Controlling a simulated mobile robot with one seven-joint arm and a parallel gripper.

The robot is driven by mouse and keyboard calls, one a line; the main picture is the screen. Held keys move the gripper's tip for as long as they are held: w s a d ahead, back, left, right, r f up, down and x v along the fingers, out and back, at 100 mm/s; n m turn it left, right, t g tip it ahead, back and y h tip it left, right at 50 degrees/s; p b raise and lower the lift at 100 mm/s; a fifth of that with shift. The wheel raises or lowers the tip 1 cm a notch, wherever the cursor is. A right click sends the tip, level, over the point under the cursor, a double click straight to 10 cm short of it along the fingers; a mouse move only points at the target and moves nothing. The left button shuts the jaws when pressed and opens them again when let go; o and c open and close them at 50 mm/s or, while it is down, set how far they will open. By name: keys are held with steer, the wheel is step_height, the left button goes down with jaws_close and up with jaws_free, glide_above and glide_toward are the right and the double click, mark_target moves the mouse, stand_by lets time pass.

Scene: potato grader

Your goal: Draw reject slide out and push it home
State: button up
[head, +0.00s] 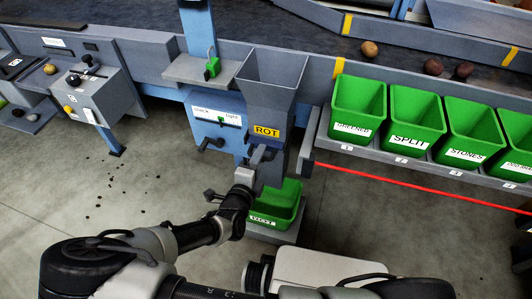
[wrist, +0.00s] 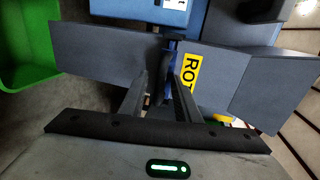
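The grey hopper chute (head: 270,85) with a yellow ROT label (head: 267,132) stands at the middle of the head view. The ROT label also shows sideways in the wrist view (wrist: 188,68). A dark slide handle (head: 262,153) sticks out from the chute's lower front; what seems to be its bar shows in the wrist view (wrist: 172,46). My gripper (head: 254,168) is right in front of it. In the wrist view my gripper's (wrist: 160,88) two fingers stand apart, with the bar just beyond their tips; contact cannot be told. The slide plate itself is not clearly visible.
A green crate (head: 272,203) stands low under the chute. A blue box with a quick/tight lever (head: 216,118) is left of it. Several labelled green bins (head: 358,107) line the shelf at right, above a red line (head: 400,183). The floor at left is open, with scattered specks.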

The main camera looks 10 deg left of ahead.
steer(key=shift+w, duration=0.2)
jaws_close()
